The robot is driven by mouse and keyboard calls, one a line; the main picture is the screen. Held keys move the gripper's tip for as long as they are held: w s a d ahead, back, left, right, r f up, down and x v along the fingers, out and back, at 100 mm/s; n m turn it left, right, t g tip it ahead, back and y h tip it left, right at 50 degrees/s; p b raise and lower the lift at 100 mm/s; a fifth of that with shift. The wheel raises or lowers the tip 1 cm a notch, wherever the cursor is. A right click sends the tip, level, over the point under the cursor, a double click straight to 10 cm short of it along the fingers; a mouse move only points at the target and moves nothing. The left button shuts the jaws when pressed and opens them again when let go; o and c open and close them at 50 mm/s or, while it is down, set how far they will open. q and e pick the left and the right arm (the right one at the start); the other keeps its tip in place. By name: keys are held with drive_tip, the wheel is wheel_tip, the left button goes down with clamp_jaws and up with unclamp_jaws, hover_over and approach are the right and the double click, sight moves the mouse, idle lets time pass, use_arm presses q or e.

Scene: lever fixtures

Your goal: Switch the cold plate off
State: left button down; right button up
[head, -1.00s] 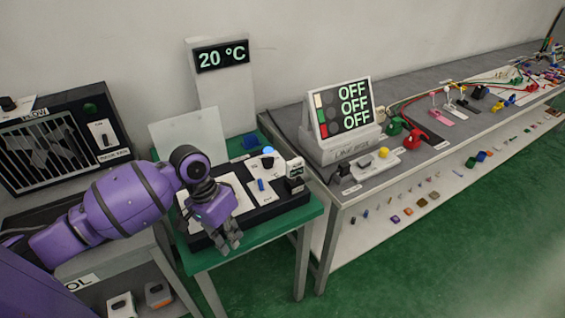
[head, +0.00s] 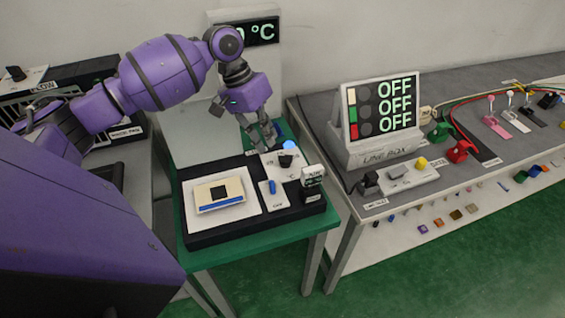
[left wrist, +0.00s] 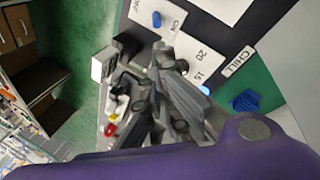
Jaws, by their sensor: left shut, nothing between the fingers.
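The cold plate unit has a black base (head: 222,233) on a green table. A small blue lever (head: 272,187) stands on a white plate at its front right; it also shows in the left wrist view (left wrist: 157,19). Behind it are a black knob (head: 286,161) on a white scale plate and a round blue lamp (head: 288,145). The left wrist view shows the scale numbers 20 and 15 and a CHILL label (left wrist: 238,62). My left gripper (head: 268,143) is shut and empty, just left of the knob; whether it touches anything is unclear. My right gripper is out of view.
A tall display (head: 262,32) behind is partly covered by my arm; only "°C" reads clearly. A small white-topped box (head: 313,180) stands at the unit's right edge. A line box (head: 380,120) showing OFF in three rows stands on the grey bench to the right.

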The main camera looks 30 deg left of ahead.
sight(272, 187)
use_arm(q)
drive_tip(key=x, duration=0.9)
drive_tip(key=shift+w+d+f, duration=0.1)
drive_tip(key=shift+w+f, duration=0.05)
drive_tip(key=shift+f, duration=0.05)
drive_tip(key=shift+d+f, duration=0.1)
drive_tip(key=shift+f, duration=0.25)
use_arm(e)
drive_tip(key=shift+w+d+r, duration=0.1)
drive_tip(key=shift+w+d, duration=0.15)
use_arm(q)
drive_tip(key=shift+w, duration=0.15)
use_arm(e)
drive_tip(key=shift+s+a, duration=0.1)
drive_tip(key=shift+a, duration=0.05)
